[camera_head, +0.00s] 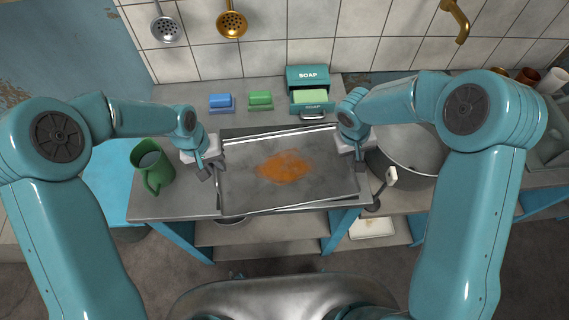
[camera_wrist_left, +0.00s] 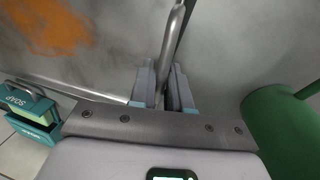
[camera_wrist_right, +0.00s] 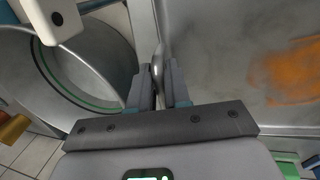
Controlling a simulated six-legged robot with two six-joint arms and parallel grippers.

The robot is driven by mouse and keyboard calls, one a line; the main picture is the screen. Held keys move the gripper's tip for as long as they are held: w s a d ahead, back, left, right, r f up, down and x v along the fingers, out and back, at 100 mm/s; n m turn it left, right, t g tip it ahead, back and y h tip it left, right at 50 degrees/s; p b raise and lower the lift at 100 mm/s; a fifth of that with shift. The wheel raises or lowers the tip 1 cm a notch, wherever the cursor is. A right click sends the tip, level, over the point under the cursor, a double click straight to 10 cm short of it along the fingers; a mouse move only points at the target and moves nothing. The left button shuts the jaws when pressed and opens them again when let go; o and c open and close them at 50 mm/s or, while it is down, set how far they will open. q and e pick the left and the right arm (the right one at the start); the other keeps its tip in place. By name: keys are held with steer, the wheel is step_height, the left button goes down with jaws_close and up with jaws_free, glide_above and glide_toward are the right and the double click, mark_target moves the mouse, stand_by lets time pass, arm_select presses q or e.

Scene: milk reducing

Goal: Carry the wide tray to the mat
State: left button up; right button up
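The wide tray (camera_head: 240,187) is a grey metal sheet with a raised rim and an orange-brown stain in its middle. It lies over the counter, slightly turned. My left gripper (camera_head: 205,168) is at its left end, fingers closed around the metal handle bar (camera_wrist_left: 172,55) in the left wrist view. My right gripper (camera_head: 356,150) is at its right end, fingers closed around the other handle (camera_wrist_right: 158,65) in the right wrist view. A dark flat edge (camera_head: 262,129) shows behind the tray. I cannot tell whether it is the mat, as the tray covers most of it.
A green mug (camera_head: 152,169) stands close left of the tray. A large pot (camera_head: 410,172) stands close right. Behind are a SOAP box (camera_head: 307,76) with its drawer out, a blue block (camera_head: 220,102) and a green block (camera_head: 260,100). The counter's front edge is near the tray.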

arm_select(q)
steer(key=o, duration=0.3)
arm_select(e)
steer(key=o, duration=0.4)
steer(key=shift+c, duration=0.2)
arm_select(q)
steer(key=shift+o, duration=0.2)
steer(key=shift+r, duration=0.1)
arm_select(e)
steer(key=shift+r, duration=0.1)
steer(key=shift+w, duration=0.1)
steer(key=shift+r, duration=0.25)
arm_select(q)
step_height(320, 180, up, 12)
steer(key=a, duration=0.2)
steer(key=shift+s, duration=0.15)
arm_select(e)
step_height(320, 180, up, 11)
steer(key=a, duration=0.2)
steer(key=shift+a+r, duration=0.15)
arm_select(q)
steer(key=shift+a, duration=0.1)
arm_select(e)
steer(key=shift+s, duration=0.2)
